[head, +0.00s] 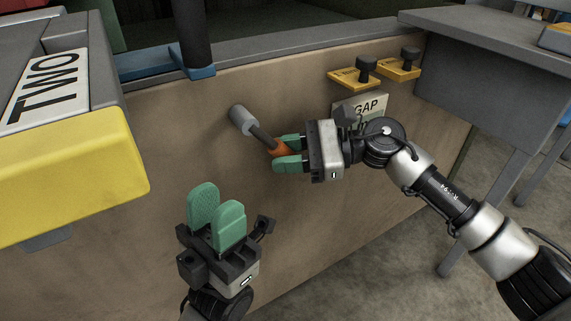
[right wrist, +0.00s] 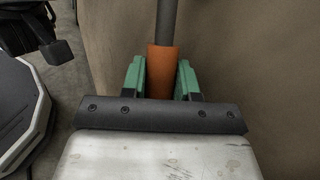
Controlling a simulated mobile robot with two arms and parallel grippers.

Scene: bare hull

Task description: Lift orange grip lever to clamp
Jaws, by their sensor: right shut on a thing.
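The lever is a dark rod with an orange grip (head: 281,149), set in a grey cylindrical pivot (head: 242,119) on the tan panel. It slopes down to the right from the pivot in the head view. My right gripper (head: 288,153) is shut on the orange grip, with green fingers on both sides of it. In the right wrist view the orange grip (right wrist: 160,72) stands between the two green fingertips (right wrist: 160,78). My left gripper (head: 217,215) is open and empty, pointing up, below and left of the lever, apart from it.
A grey block with a yellow front (head: 75,180) marked "TWO" juts out at the left. Two yellow plates with black knobs (head: 366,70) and a "GAP" sign (head: 362,108) are on the panel at right. A grey table (head: 500,45) stands at the far right.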

